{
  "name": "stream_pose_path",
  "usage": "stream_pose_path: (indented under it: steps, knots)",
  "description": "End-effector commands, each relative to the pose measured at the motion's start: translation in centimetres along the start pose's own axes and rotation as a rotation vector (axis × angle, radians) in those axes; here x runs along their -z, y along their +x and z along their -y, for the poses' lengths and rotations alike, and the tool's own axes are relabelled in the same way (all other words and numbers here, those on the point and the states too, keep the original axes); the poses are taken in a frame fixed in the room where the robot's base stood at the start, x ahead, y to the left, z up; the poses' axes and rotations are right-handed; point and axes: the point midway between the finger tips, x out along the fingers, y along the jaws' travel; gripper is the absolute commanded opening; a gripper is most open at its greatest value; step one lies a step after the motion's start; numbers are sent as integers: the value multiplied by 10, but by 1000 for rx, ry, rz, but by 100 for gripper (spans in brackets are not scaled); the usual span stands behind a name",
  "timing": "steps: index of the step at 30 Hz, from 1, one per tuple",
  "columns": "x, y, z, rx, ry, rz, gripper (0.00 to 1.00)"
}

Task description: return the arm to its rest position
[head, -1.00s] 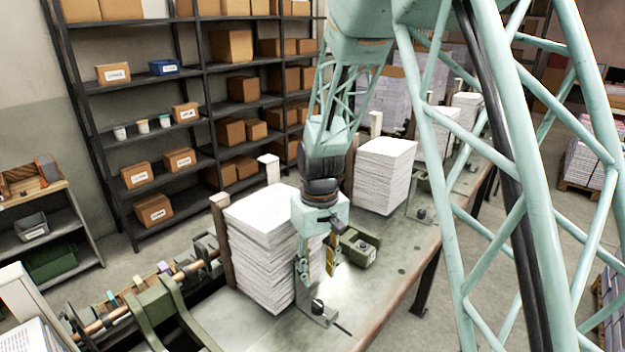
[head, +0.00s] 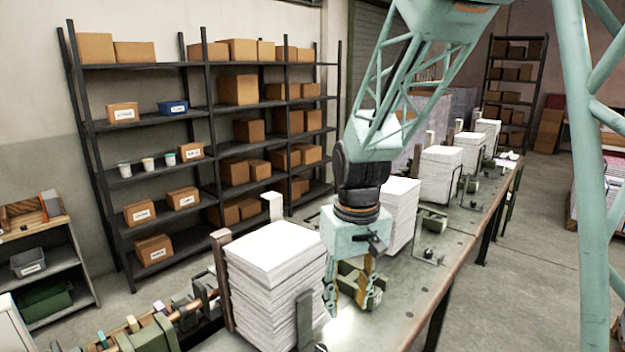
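My gripper (head: 346,305) hangs over the long table, just right of the nearest paper stack (head: 276,285) in the picture. Its two fingers point down and stand apart, with nothing seen held between them. A small green device (head: 376,300) on the table shows behind the fingers. Whether a finger touches it, I cannot tell. My arm comes down from the top right, and its lattice links cover part of the view.
More paper stacks (head: 441,175) stand in a row along the table (head: 425,300). A metal bracket (head: 305,322) stands at the nearest stack's front. Shelves with boxes (head: 238,90) line the back wall. Open floor (head: 530,260) lies right of the table.

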Motion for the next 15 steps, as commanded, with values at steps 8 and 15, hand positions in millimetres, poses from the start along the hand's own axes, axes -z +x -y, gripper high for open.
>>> stream_pose_path:
  steps: [8,15]
  knots:
    - [-29,-29,-10,-6,36,-30,35]
    - [-57,-51,-17,-11,68,-54,35]
